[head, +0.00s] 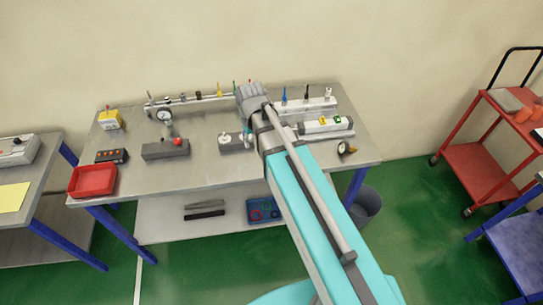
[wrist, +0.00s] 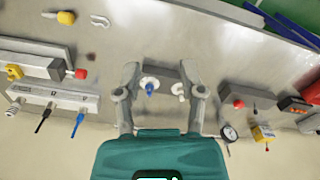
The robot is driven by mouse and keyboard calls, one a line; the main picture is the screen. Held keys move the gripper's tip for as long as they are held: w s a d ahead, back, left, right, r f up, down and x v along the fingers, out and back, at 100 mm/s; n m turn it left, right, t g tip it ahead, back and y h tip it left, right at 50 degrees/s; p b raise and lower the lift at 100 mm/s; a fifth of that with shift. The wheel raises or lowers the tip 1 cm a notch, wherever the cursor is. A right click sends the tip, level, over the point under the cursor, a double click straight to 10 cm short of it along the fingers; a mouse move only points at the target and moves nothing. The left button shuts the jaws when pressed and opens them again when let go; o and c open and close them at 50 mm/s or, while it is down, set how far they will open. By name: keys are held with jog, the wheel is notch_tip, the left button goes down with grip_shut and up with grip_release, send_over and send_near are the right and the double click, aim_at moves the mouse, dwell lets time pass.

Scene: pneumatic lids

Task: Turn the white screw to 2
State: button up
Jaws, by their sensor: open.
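A grey block (head: 236,145) on the bench carries two screws with round white dials. The plain white screw (head: 224,139) is on its left in the head view and shows right of centre in the wrist view (wrist: 179,90). The other screw (wrist: 149,85) has a blue head and a white dial. The dial numbers are too small to read. My gripper (wrist: 160,70) is open and empty, with a finger on each side of the screw pair in the wrist view. I cannot tell its height above the block. My wrist hides part of the bench in the head view.
A pressure gauge (head: 165,116) and a block with a red button (head: 178,142) are left of the screw block. A rack with blue, black and white plugs (head: 306,105) and a cylinder (head: 325,127) are to the right. A red tray (head: 92,180) lies at the front left.

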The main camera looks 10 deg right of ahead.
jog(key=s+d+f+m+b, duration=0.1)
jog(key=s+d+f+b, duration=0.1)
jog(key=s+d, duration=0.2)
jog(key=shift+s+d+f, duration=0.15)
jog(key=shift+d+f, duration=0.1)
jog(key=shift+d, duration=0.1)
dwell(0.3)
jog(key=s+d+f+m+b, duration=0.2)
jog(key=s+d+f+b, duration=0.2)
jog(key=f+b, duration=0.2)
jog(key=shift+s+d+f, duration=0.15)
jog(key=shift+s+d, duration=0.05)
jog(key=shift+d, duration=0.05)
dwell(2.0)
jog(key=shift+o, duration=0.4)
